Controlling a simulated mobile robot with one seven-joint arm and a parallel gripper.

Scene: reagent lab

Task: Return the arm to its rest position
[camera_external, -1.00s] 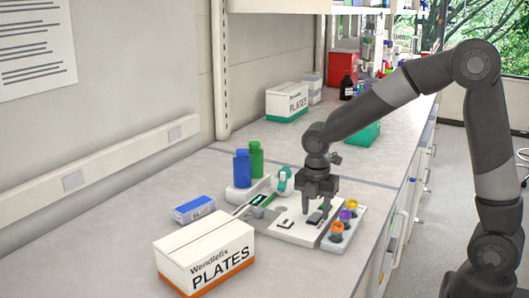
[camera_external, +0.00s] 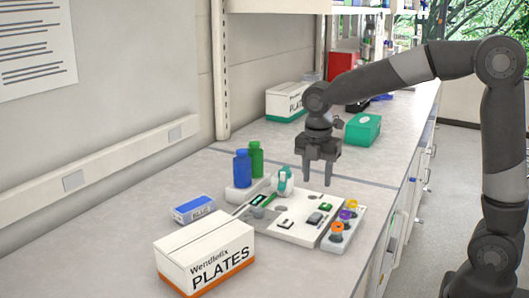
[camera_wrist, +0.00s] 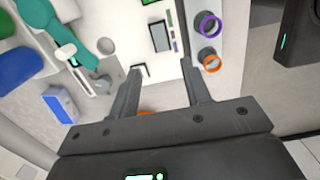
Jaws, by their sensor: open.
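My gripper (camera_external: 317,182) is open and empty, raised above the white work tray (camera_external: 285,232) on the bench. In the wrist view my gripper (camera_wrist: 158,68) shows its two fingers apart with nothing between them, over the tray (camera_wrist: 117,12). My arm reaches in from the right, bent high at the elbow. The tray holds small dark and green pieces and a teal-and-white tool (camera_external: 283,183). The fingertips are clear of all of these.
A rack with several colour-ringed vials (camera_external: 337,232) stands right of the tray. A blue bottle (camera_external: 242,168) and a green bottle (camera_external: 257,158) stand behind left. A plates box (camera_external: 205,255), a small blue box (camera_external: 193,209) and a teal box (camera_external: 363,128) are also on the bench.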

